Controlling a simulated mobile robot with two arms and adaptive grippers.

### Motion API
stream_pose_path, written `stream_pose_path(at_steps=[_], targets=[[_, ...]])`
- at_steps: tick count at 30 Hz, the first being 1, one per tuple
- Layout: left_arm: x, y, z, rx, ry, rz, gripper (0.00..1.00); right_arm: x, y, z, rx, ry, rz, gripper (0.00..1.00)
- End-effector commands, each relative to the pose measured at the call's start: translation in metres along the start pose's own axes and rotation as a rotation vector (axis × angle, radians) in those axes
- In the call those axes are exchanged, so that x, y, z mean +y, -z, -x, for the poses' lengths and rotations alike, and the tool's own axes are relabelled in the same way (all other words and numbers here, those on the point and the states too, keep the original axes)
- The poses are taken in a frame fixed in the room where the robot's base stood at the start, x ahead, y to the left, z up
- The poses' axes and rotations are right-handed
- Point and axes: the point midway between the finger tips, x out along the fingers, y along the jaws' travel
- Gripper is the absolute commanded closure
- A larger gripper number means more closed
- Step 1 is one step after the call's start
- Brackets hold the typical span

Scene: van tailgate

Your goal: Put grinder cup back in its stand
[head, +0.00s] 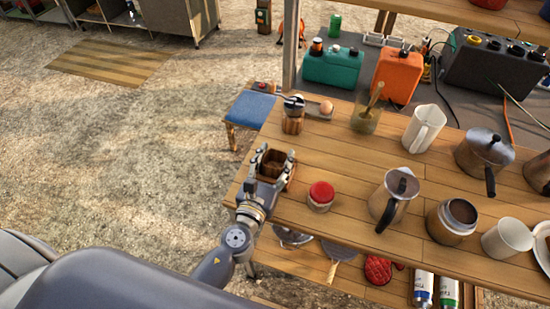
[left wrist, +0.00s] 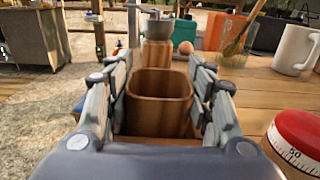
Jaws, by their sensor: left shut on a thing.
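The grinder cup, a square open-topped wooden cup (head: 273,164), is between the fingers of my left gripper (head: 274,154) at the left edge of the wooden table. In the left wrist view the cup (left wrist: 160,100) stands upright and looks empty, with a finger on each side. I cannot tell whether its base touches the table. The grinder (head: 292,116), wood with a metal top and crank, stands just beyond; it shows behind the cup in the left wrist view (left wrist: 158,40). No separate stand is clearly visible. My right gripper is out of view.
A red-topped timer jar (head: 320,196) stands right of my gripper. An egg (head: 326,107) lies beside the grinder, and a glass with a wooden tool (head: 365,119) is further right. A white jug (head: 424,128) and moka pots (head: 394,198) crowd the right. Open ground lies left.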

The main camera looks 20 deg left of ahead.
Motion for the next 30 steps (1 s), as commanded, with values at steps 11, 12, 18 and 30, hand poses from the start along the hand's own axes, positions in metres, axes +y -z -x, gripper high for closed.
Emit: stream_pose_path(at_steps=[11,12,18,30], targets=[[-0.0001,0.0060,-0.0002,-0.001,0.000,0.000,0.76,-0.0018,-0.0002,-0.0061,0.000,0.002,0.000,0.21],[-0.0001,0.0060,-0.0002,-0.001,0.000,0.000,0.76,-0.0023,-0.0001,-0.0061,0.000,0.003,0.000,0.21],[0.0000,0.0061,-0.0002,-0.001,0.000,0.000,0.27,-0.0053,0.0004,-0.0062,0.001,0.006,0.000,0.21],[-0.0001,0.0076,0.0060,0.002,0.001,0.000,0.27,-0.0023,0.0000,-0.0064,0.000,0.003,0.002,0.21]])
